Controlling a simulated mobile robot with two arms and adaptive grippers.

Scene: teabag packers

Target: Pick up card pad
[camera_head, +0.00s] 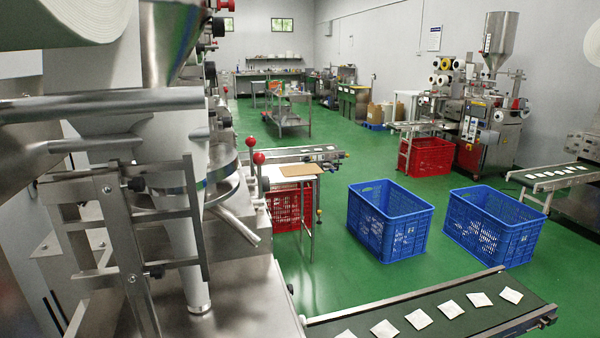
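Neither of my grippers is in view.
A packing machine (120,230) fills the left side. A conveyor (420,308) with several white teabags crosses the front. Two blue crates (385,222) (492,228) stand on the green floor, with a red crate (290,208) under the table. Open floor (338,190) lies between table and crates.

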